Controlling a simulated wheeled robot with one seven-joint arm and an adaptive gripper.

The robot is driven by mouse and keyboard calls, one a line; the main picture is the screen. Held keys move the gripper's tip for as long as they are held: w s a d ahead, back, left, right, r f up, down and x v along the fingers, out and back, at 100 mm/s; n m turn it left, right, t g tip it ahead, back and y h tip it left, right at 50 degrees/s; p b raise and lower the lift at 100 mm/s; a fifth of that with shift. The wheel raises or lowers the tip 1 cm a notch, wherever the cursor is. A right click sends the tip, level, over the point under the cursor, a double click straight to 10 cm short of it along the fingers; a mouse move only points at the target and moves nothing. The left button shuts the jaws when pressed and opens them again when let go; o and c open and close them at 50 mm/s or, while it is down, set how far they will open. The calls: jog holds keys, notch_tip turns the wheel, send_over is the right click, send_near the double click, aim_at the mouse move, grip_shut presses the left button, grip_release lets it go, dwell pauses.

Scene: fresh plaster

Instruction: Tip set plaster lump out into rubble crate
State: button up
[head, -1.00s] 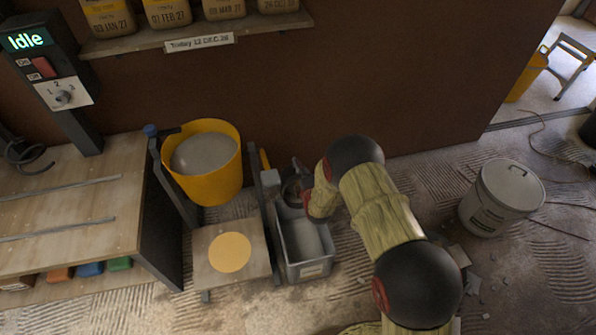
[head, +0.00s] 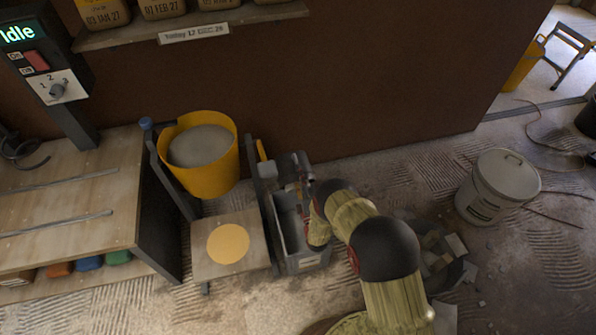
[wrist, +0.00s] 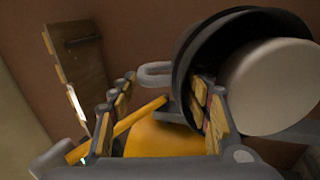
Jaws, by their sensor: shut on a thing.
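My gripper (head: 291,168) is over the far end of a long grey crate (head: 312,263), by the wall. Beside the right finger is a dark round tub (wrist: 188,55), tilted. A pale rounded plaster lump (wrist: 270,88) shows at its mouth. The exact hold on the tub is partly hidden. A dark rubble container (head: 462,275) with broken pieces stands on the floor right of my arm, which partly covers it.
A yellow bucket (head: 212,178) of grey plaster stands left of the crate, behind a low platform with a yellow disc (head: 228,244). A wooden bench (head: 60,212) is far left. A lidded white bucket (head: 497,190) stands right. Loose fragments lie near the rubble container.

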jog(key=shift+s+d+f+t, duration=0.15)
jog(key=shift+s+f+t, duration=0.3)
jog(key=shift+t, duration=0.45)
jog(key=shift+s+d+f+t+y, duration=0.1)
jog(key=shift+s+t+y, duration=0.25)
jog(key=shift+t+y, duration=0.25)
jog(key=shift+s+t, duration=0.25)
jog(key=shift+t, duration=0.15)
